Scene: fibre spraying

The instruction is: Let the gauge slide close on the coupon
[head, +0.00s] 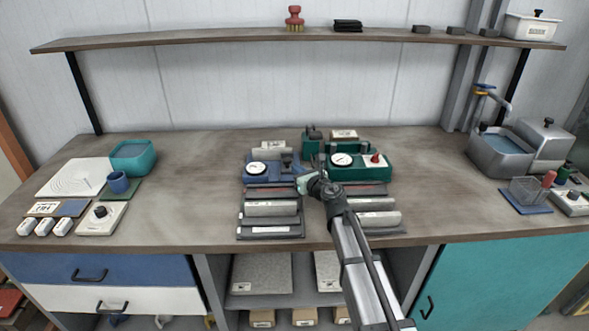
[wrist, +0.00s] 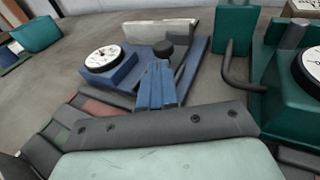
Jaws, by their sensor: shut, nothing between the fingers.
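My gripper (head: 300,180) is shut and empty at the front of the blue gauge (head: 259,172). In the wrist view, its narrow blue fingers (wrist: 156,76) look pressed together, just in front of a black knob (wrist: 163,48) on the gauge. I cannot tell whether they touch it. The gauge's white dial (wrist: 103,57) faces up to the left of the fingers. The wrist view does not show clearly where the slide sits or how wide its gap is. I cannot pick out the coupon.
A green gauge (head: 367,166) stands close on the right; its dark bent lever (wrist: 238,72) is near my fingers. Grey blocks (head: 271,209) lie on trays in front. A teal tub (head: 134,156) is at the left and a metal basin (head: 499,156) at the right.

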